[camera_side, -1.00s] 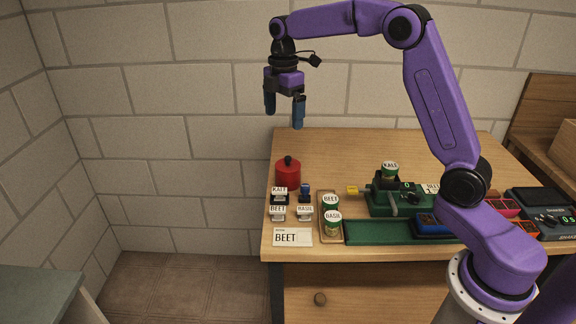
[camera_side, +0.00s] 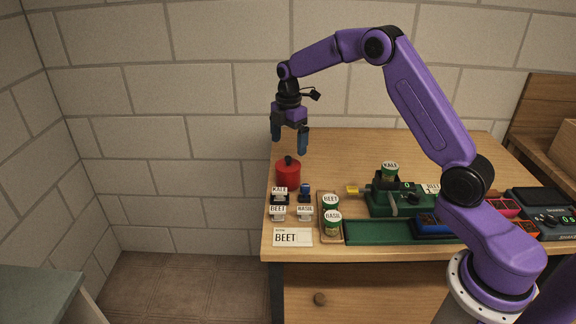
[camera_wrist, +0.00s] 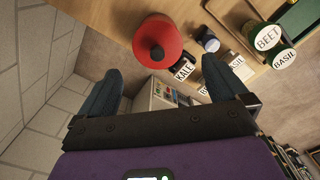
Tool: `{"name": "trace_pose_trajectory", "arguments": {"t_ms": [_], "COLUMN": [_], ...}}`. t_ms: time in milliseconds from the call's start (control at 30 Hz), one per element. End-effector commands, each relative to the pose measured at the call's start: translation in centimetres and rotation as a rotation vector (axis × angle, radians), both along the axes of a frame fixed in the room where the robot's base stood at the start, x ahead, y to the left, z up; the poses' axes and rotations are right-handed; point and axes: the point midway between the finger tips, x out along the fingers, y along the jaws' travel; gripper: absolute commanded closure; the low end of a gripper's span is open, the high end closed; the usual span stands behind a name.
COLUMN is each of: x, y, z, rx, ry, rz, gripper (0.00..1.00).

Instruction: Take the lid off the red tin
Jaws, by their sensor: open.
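The red tin (camera_side: 288,176) stands upright at the left back of the wooden table, its lid on with a dark knob (camera_side: 289,160) on top. My gripper (camera_side: 289,147) is open and empty, pointing down just above the knob, apart from it. In the wrist view the red tin (camera_wrist: 168,36) shows ahead of my two blue fingers, and my gripper (camera_wrist: 158,82) has a wide gap between its fingertips. The seam between lid and tin is too small to make out.
Small labelled blocks (camera_side: 278,213) and a blue-topped item (camera_side: 305,190) stand close in front of the tin. A wooden tray with green-lidded jars (camera_side: 332,222) and a green machine (camera_side: 385,203) stand to the right. The table behind is clear.

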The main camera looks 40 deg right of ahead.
Motion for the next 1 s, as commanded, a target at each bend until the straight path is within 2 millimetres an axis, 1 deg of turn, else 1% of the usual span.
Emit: {"name": "trace_pose_trajectory", "arguments": {"t_ms": [33,267,500,600,700,900,967,1000], "x": [0.0,0.0,0.3,0.3,0.3,0.3,0.3,0.4], "y": [0.0,0.0,-0.1,-0.1,-0.1,-0.1,-0.1,-0.1], "z": [-0.6,-2.0,-5.3,-6.1,-6.5,-6.5,-6.5,-6.5], "rx": [0.000,0.000,0.000,0.000,0.000,0.000,0.000,0.000], "ry": [0.002,0.001,0.003,0.001,0.000,0.000,0.000,0.000], "rz": [0.000,0.000,0.000,0.000,-0.001,-0.001,0.000,0.000], "gripper": [0.00,0.00,0.00,0.00,0.00,0.00,0.20,0.33]}}
